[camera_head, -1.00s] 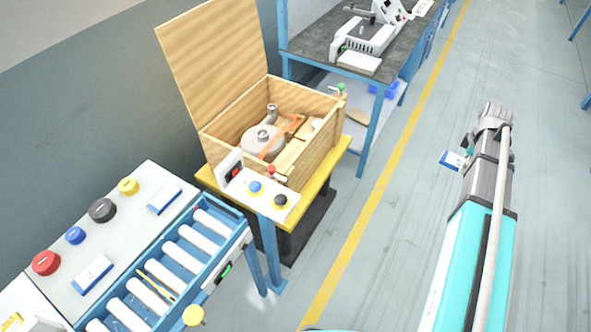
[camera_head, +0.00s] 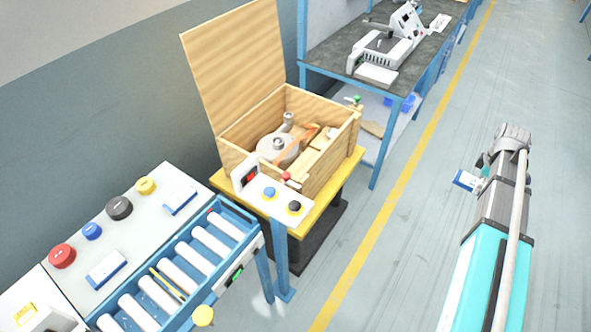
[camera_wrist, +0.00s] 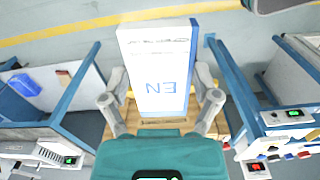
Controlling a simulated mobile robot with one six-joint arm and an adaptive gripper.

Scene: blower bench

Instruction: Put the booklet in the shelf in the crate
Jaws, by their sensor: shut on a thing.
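A thin white booklet with a blue edge and "EN" print (camera_wrist: 165,75) is held between the two fingers of my gripper (camera_wrist: 160,98) in the wrist view. In the head view the booklet (camera_head: 467,180) shows small at the left side of my gripper (camera_head: 482,166), over the open floor and well to the right of the crate. The wooden crate (camera_head: 337,163) stands on a yellow-topped stand with its lid (camera_head: 235,65) raised. Inside are a grey round metal part (camera_head: 278,146), an orange strip and wooden pieces.
A control box with buttons (camera_head: 271,194) stands before the crate. A blue-framed bench (camera_head: 340,58) with a lower shelf (camera_head: 385,150) stands behind. The aisle floor (camera_head: 420,220) is clear.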

